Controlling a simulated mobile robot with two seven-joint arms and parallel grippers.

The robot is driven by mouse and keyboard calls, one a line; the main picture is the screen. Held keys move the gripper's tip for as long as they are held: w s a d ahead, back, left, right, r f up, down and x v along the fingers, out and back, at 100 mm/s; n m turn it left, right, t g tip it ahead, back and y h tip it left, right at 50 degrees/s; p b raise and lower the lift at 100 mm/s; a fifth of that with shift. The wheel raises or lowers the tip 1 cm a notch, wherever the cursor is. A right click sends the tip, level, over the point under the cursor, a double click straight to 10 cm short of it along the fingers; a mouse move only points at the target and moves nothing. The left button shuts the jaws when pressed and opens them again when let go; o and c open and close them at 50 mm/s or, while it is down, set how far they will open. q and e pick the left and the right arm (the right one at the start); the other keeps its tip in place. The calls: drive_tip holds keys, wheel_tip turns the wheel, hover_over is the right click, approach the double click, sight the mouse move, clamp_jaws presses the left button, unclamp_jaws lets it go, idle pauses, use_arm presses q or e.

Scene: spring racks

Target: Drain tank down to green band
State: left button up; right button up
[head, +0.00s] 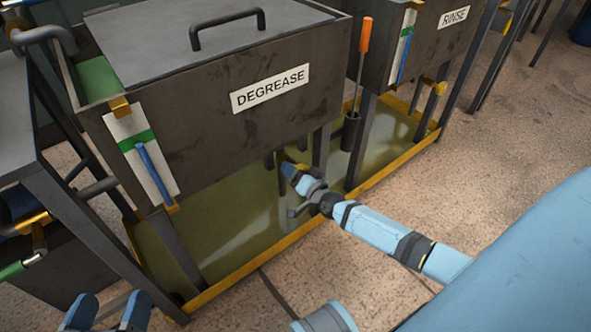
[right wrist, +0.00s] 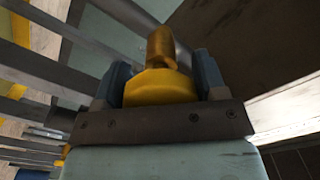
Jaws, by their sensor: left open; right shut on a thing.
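The dark DEGREASE tank (head: 210,125) stands at the left of the head view. Its white gauge plate (head: 160,185) has a green band (head: 137,141) and a blue level column (head: 155,175), whose top is at about the band's lower edge. My right gripper (head: 290,170) reaches under this tank's front. In the right wrist view its blue fingers (right wrist: 160,85) are shut on a yellow valve handle (right wrist: 150,88), with a brass part (right wrist: 161,47) beyond. The handle is mostly hidden in the head view. My left gripper (head: 108,308) is open and empty at the lower left.
A yellow-rimmed tray (head: 240,272) with murky green liquid lies under the tanks. A dark bench (head: 30,120) stands at the left.

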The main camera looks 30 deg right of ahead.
use_arm(q)
drive_tip(key=shift+w+r, duration=0.1)
drive_tip(key=shift+r, duration=0.05)
use_arm(e)
drive_tip(key=shift+m, duration=0.5)
use_arm(q)
drive_tip(key=shift+w+r, duration=0.1)
drive_tip(key=shift+r, duration=0.05)
use_arm(e)
drive_tip(key=o, duration=0.9)
use_arm(q)
drive_tip(key=shift+s+f, duration=0.25)
wheel_tip(320, 180, up, 6)
drive_tip(key=t+p, duration=0.2)
drive_tip(key=p, duration=0.2)
drive_tip(key=shift+w+a+r+n+t, duration=0.15)
drive_tip(key=shift+a+r+n+t, duration=0.05)
drive_tip(key=shift+r+n+t, duration=0.1)
use_arm(e)
drive_tip(key=s, duration=0.9)
drive_tip(key=s+d, duration=0.1)
drive_tip(key=s, duration=0.4)
